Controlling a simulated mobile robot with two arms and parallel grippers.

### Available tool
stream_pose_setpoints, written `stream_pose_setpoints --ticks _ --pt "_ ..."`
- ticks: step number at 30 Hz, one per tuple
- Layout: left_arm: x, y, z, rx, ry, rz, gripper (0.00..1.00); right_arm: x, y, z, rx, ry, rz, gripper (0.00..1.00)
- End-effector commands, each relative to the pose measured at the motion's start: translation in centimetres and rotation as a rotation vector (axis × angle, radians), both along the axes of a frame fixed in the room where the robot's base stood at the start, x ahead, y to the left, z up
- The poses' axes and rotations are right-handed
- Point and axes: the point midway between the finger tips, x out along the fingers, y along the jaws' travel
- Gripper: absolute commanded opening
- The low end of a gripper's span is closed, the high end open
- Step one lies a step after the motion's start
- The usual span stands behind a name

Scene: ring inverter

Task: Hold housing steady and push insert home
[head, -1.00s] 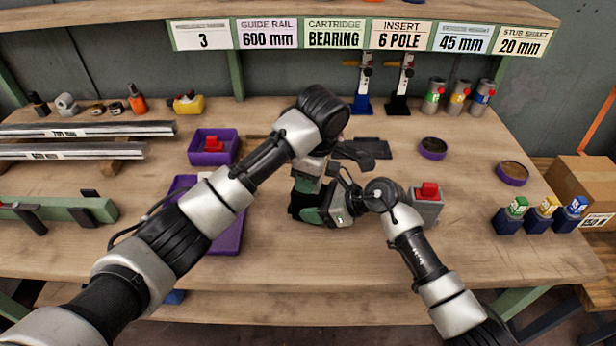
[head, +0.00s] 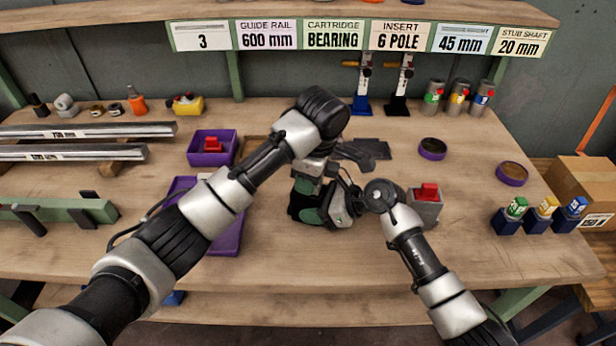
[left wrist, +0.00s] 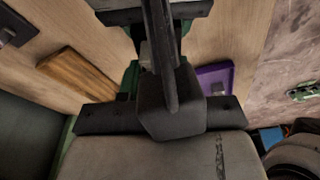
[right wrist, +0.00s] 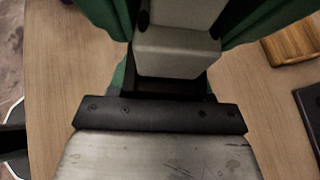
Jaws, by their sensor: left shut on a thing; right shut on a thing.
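A dark green housing (head: 305,188) stands on the bench in the middle of the head view, largely hidden by my grippers. Its green sides (right wrist: 248,22) also show in the right wrist view, around a pale block. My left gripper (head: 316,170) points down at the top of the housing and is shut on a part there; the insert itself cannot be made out. In the left wrist view, a dark block (left wrist: 170,110) fills the middle and hides the contact. My right gripper (head: 325,207) is shut on the housing from the right, low near the bench.
A grey block with a red top (head: 427,205) stands close right of my right wrist. A purple bin (head: 228,158) and a purple tray (head: 232,235) lie left. Guide rails (head: 80,131) lie far left. Small colored blocks (head: 546,218) stand right. The front bench strip is clear.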

Motion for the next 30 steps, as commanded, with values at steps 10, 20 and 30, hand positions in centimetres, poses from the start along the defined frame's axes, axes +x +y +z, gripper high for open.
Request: stream_pose_setpoints --ticks 10,20,30 --pt "0.0 0.0 -0.1 0.0 0.0 0.0 0.08 0.0 0.0 0.0 0.0 0.0 0.0 0.37" --pt "0.0 0.0 -0.8 -0.001 0.0 0.0 0.08 0.0 0.0 0.0 0.0 0.0 0.0 0.37" --pt "0.0 0.0 -0.8 0.0 0.001 -0.001 0.08 0.0 0.0 0.0 0.001 -0.001 0.001 0.37"
